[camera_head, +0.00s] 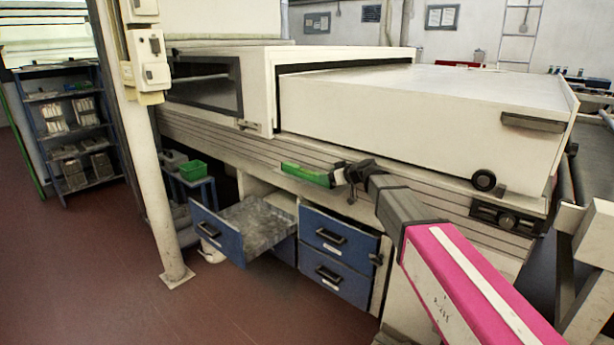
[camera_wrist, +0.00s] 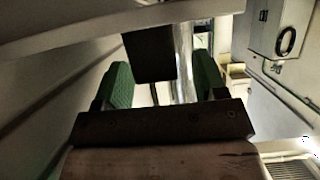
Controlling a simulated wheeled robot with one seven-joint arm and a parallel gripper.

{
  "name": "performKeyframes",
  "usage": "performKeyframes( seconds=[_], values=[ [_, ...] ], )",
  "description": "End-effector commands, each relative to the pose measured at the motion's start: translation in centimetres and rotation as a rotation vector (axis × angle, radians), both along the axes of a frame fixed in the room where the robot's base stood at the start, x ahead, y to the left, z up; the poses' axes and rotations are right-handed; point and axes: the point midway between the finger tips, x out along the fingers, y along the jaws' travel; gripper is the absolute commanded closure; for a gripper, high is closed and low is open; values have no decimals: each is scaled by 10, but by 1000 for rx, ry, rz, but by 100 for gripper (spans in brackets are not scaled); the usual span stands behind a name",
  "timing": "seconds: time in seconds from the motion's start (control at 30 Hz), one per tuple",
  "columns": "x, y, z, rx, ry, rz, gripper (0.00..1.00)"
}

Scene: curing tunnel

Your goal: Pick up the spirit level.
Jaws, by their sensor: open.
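In the wrist view my gripper (camera_wrist: 162,85) has two green finger pads standing apart. A dark block (camera_wrist: 150,55) shows between them, and I cannot tell what it is. I cannot make out the spirit level for certain in the wrist view.
The large white machine (camera_head: 420,100) stands behind the ledge. Below it, a blue drawer (camera_head: 250,225) stands pulled out beside shut drawers (camera_head: 340,240). A white post (camera_head: 155,170) rises at left, with a blue shelf (camera_head: 70,130) beyond. The red floor (camera_head: 100,260) at left is clear.

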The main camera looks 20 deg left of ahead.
Motion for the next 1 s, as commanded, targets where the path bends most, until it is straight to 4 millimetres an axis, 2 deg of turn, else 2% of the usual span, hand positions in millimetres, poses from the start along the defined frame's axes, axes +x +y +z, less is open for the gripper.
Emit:
performKeyframes(
  seconds=[0.03, 0.13, 0.37, 0.4, 0.57, 0.6, 0.63, 0.67, 1.0],
  values=[
    [5, 9, -4, 0, 0, 1, 35],
    [7, 19, -8, 0, 0, 0, 35],
    [6, 21, -9, 0, 0, -1, 35],
    [6, 21, -9, 0, 0, -1, 38],
    [6, 20, -9, 0, 0, -1, 90],
    [6, 20, -9, 0, 0, -1, 96],
    [6, 20, -9, 0, 0, -1, 96],
    [6, 20, -9, 1, 0, -1, 100],
    [6, 20, -4, 2, 0, -1, 100]
  ],
)
